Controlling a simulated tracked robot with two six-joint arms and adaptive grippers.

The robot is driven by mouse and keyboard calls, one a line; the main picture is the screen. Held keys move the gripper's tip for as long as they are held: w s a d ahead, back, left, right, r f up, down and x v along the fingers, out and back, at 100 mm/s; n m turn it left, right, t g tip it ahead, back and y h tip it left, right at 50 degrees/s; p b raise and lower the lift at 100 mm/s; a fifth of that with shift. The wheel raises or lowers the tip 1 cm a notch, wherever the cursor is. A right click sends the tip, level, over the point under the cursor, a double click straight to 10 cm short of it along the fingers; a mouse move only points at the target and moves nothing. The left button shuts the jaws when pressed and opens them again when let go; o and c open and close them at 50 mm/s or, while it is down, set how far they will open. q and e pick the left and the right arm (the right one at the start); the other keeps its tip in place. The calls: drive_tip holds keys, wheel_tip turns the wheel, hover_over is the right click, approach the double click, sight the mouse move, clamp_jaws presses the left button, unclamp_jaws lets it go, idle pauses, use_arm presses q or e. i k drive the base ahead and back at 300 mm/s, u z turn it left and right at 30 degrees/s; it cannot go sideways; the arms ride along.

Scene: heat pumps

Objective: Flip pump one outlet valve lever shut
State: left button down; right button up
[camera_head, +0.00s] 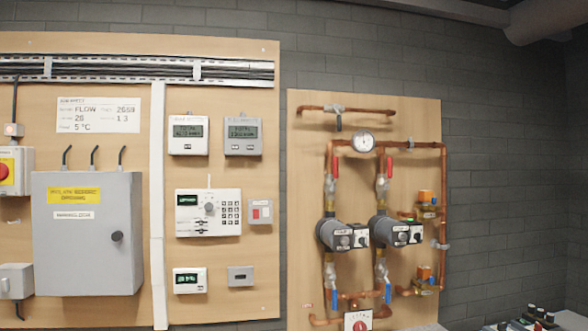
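Two dark-bodied pumps sit side by side in copper pipework on the right-hand wooden board: a left pump (335,235) and a right pump (388,230). Their labels are too small to read, so I cannot tell which is pump one. Above them are a left red lever (335,166) and a right red lever (389,167), both hanging roughly vertical. Below them are a left blue lever (334,298) and a right blue lever (388,293), also roughly vertical. Which levers are outlet valves is not legible. Neither of my grippers is in view.
A round gauge (363,141) sits on the top pipe. Brass-and-orange fittings (427,197) line the board's right side. A grey cabinet (88,260) and a keypad controller (208,212) are on the left board. Small dark objects (530,318) stand at bottom right. Space before the pumps looks clear.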

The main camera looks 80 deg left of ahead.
sight(333, 187)
drive_tip(key=k, duration=0.45)
drive_tip(key=z, duration=1.05)
drive_tip(key=i, duration=0.15)
drive_tip(key=u, duration=3)
drive_tip(key=i, duration=1)
drive_tip(key=z, duration=0.2)
drive_tip(key=k, duration=0.95)
drive_tip(key=u, duration=0.1)
drive_tip(key=i, duration=0.45)
drive_tip(key=u, duration=0.05)
